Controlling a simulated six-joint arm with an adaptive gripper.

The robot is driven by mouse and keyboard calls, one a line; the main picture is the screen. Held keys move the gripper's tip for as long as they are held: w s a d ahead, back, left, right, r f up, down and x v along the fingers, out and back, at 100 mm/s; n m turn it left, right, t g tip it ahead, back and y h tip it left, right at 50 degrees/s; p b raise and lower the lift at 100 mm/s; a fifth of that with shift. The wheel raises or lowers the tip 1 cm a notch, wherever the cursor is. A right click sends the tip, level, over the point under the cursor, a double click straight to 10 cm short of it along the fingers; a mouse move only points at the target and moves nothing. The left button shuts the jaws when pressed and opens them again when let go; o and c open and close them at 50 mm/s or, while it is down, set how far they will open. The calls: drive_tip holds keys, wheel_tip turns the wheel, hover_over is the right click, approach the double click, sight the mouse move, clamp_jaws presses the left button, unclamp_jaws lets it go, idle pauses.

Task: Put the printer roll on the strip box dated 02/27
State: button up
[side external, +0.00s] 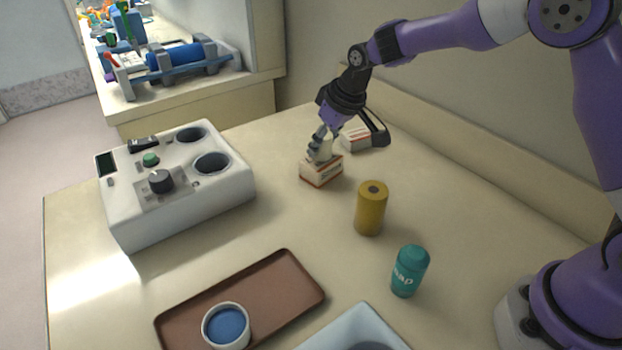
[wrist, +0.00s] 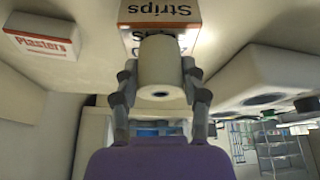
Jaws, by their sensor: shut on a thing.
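The printer roll (wrist: 160,68) is a white cylinder with a dark core hole, held between my fingers in the wrist view. My gripper (side external: 321,146) is shut on it; in the side view the pale roll (side external: 325,151) shows partly behind the fingers. A white and orange strip box (side external: 321,173) stands directly below the roll. In the wrist view this box (wrist: 160,12) reads "Strips", upside down, just beyond the roll. The roll is at the box's top; I cannot tell whether they touch. No date is readable.
A second white and orange box (side external: 356,138), labelled "Plasters" in the wrist view (wrist: 42,36), stands behind. A yellow cylinder (side external: 370,210) and teal bottle (side external: 409,272) stand in front. A white device (side external: 175,185) is left; a brown tray (side external: 275,291) holds a blue-filled cup (side external: 227,325).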

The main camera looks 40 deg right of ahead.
drive_tip(key=shift+f, duration=0.25)
drive_tip(key=o, duration=1.1)
drive_tip(key=shift+o, duration=0.2)
drive_tip(key=shift+r, duration=0.25)
drive_tip(key=s+v, duration=0.1)
drive_tip(key=v, duration=1.2)
drive_tip(key=s+d+f+m+t+h, duration=0.1)
drive_tip(key=s+d+m, duration=0.1)
drive_tip(key=s, duration=1.7)
drive_tip(key=shift+s+d+m, duration=0.2)
drive_tip(key=shift+d+m, duration=0.1)
drive_tip(key=shift+d, duration=0.25)
